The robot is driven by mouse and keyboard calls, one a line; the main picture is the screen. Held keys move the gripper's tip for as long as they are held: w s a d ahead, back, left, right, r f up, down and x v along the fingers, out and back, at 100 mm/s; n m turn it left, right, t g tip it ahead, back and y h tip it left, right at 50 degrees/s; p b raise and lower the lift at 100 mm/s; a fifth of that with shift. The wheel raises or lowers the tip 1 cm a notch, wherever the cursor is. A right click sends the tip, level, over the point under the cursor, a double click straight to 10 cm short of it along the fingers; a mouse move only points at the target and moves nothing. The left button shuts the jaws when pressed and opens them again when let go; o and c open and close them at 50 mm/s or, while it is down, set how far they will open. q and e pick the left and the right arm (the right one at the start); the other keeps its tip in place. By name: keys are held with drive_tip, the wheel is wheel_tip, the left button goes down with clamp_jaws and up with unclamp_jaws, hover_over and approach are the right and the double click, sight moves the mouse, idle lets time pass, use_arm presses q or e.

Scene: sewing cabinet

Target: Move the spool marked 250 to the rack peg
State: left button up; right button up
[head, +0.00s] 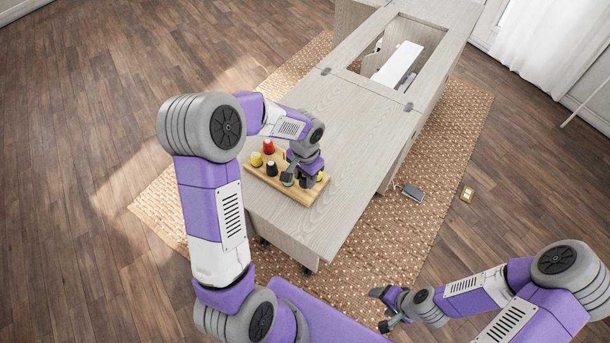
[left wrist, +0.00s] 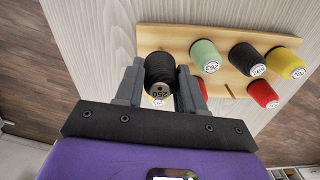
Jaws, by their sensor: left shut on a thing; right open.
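A black spool marked 250 (left wrist: 160,74) sits between the fingers of my left gripper (left wrist: 161,82), which is shut on it. Its labelled end faces the left wrist camera. In the head view my left gripper (head: 300,176) is over the right part of the wooden rack (head: 317,191) on the cabinet top; the fingers partly hide the held spool there. The rack board also shows in the left wrist view (left wrist: 222,36). A thin peg-like piece (left wrist: 229,91) stands bare on it. I cannot tell whether the held spool touches the rack. My right gripper (head: 383,308) is open and empty, away from the cabinet.
Other spools stand on the rack: mint 263 (left wrist: 205,54), black 292 (left wrist: 244,57), yellow (left wrist: 284,61) and red (left wrist: 262,94). More are partly hidden behind my left fingers. The cabinet top (head: 330,120) beyond the rack is clear up to the opening with the white sewing machine (head: 398,64).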

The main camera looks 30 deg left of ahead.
use_arm(q)
drive_tip(key=shift+f+b, duration=1.1)
drive_tip(key=shift+f, duration=0.4)
drive_tip(key=o, duration=1.1)
drive_tip(key=shift+r, duration=0.1)
wheel_tip(320, 180, up, 8)
drive_tip(key=shift+f+p, duration=0.25)
drive_tip(key=shift+p, duration=0.85)
